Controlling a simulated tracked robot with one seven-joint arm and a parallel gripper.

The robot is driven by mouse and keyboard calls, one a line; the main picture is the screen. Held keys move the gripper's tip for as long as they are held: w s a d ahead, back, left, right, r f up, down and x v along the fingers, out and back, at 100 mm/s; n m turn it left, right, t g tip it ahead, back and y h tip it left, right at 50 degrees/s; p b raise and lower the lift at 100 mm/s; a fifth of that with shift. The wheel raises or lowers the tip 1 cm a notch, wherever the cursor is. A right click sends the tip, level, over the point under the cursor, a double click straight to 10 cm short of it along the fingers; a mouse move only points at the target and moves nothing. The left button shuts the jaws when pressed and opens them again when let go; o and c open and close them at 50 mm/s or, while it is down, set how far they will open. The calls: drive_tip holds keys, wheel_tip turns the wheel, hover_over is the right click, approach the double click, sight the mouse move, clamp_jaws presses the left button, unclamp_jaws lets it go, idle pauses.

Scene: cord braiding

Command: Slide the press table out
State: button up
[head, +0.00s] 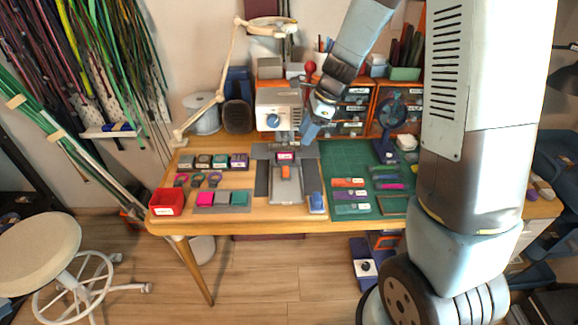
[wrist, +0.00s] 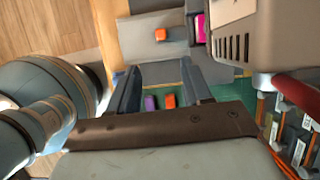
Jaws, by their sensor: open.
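The press (head: 279,110) is a pale machine with a blue knob at the back middle of the wooden table. Its press table (head: 287,193) is a light grey plate in front of it, with an orange block (head: 285,172) on it. A magenta piece (head: 285,156) sits behind the block, close under the press. In the wrist view the press table (wrist: 143,48) is at the top, with the orange block (wrist: 160,34) and magenta piece (wrist: 197,28). My gripper (head: 308,134) is open beside the press, to its right. In the wrist view my gripper (wrist: 160,88) is empty, apart from the press table.
A green mat (head: 343,156) with coloured pieces lies right of the press. A red bin (head: 167,202) and trays of pieces lie left. A blue item (head: 317,203) stands close to the press table's right. A lamp arm (head: 215,98) reaches over the back left.

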sight(287, 168)
drive_tip(key=shift+x, duration=7.3)
drive_tip(key=shift+w, duration=0.15)
clamp_jaws()
